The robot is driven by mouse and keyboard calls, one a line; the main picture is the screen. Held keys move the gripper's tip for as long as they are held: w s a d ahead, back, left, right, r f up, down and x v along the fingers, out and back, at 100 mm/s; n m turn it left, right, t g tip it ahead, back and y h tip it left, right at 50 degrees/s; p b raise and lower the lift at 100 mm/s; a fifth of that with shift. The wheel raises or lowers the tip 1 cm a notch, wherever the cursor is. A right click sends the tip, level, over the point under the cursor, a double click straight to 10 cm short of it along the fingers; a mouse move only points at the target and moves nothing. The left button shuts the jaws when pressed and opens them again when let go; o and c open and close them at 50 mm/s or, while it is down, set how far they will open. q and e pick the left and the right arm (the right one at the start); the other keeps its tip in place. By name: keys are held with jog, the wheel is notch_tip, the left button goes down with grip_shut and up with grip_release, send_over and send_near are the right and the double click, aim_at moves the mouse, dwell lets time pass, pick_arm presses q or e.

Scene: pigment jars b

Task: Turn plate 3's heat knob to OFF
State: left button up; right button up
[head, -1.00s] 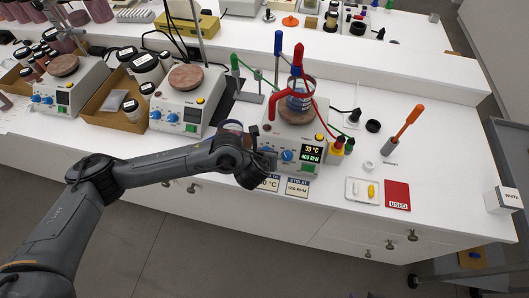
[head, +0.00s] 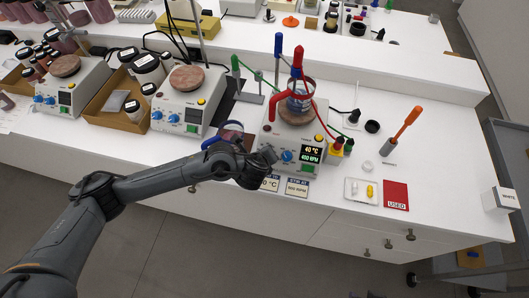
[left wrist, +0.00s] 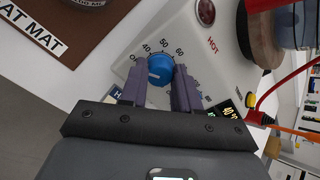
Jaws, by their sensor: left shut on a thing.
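Plate 3 appears to be the right-hand hot plate (head: 262,138), its display (head: 311,153) reading 40 °C and 400 RPM. My left gripper (head: 268,156) is at the left of its front panel. In the left wrist view the blue heat knob (left wrist: 160,69) sits between the two fingers of my left gripper (left wrist: 160,80), shut on it. Its white mark points left in that view, and the numbers 40, 50 and 60 show around it. In the head view the gripper hides this knob; a second blue knob (head: 287,156) shows to its right. My right gripper is not in view.
A vessel (head: 299,98) with red and blue fittings stands on plate 3. A red HOT lamp (left wrist: 205,12) is near the knob. Two other hot plates stand left, including the middle one (head: 180,115).

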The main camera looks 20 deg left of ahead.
pick_arm(q)
jog(key=shift+n, duration=0.5)
jog(key=o, duration=1.1)
jog(key=shift+c, duration=0.2)
jog(key=p+v, duration=0.5)
jog(key=v, duration=0.6)
